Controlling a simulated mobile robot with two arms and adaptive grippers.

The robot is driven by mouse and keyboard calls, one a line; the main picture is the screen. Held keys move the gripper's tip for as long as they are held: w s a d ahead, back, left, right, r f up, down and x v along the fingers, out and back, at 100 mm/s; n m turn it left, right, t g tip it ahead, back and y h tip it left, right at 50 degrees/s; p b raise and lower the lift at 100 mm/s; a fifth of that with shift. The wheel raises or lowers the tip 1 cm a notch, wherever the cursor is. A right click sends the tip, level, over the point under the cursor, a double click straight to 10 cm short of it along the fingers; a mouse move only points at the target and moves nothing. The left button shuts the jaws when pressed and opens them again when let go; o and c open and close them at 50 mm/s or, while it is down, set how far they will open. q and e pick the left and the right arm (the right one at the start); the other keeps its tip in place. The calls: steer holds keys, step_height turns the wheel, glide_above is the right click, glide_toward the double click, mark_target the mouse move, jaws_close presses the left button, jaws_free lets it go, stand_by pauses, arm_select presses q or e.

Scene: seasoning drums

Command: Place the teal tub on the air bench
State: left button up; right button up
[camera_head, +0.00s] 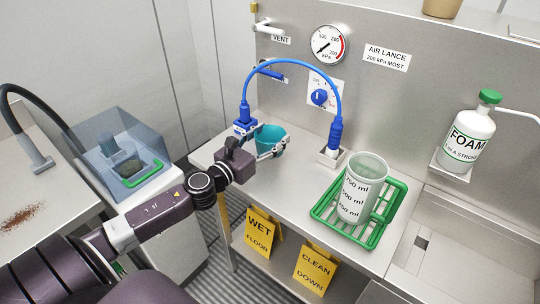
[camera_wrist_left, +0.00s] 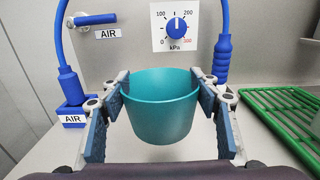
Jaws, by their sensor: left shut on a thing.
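The teal tub (camera_head: 269,138) is an open, round cup-like tub, seen at the left part of the air bench (camera_head: 292,182), a grey steel surface. My left gripper (camera_head: 268,148) is shut on the tub, its fingers on either side of the wall. In the left wrist view the tub (camera_wrist_left: 163,108) stays upright between the two blue-padded fingers (camera_wrist_left: 165,110), and its visible inside looks empty. I cannot tell whether its base touches the bench. My right gripper is in neither view.
A blue air hose (camera_head: 293,63) arches behind the tub, from a blue AIR block (camera_head: 244,128) to a holder. A measuring jug (camera_head: 362,190) stands in a green rack (camera_head: 325,211) at right. A pressure gauge (camera_head: 328,45) is on the wall. Bare bench lies between tub and rack.

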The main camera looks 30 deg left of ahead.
arm_select(q)
step_height(320, 180, down, 2)
steer(key=shift+f+b, duration=0.25)
steer(key=shift+b, duration=0.05)
step_height(320, 180, down, 3)
steer(key=shift+f+b, duration=0.2)
steer(key=shift+b, duration=0.45)
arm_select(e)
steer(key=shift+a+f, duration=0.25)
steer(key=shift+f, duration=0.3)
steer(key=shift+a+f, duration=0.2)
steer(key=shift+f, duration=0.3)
arm_select(q)
steer(key=shift+f, duration=0.1)
steer(key=o, duration=1.2)
steer(key=shift+c, duration=0.2)
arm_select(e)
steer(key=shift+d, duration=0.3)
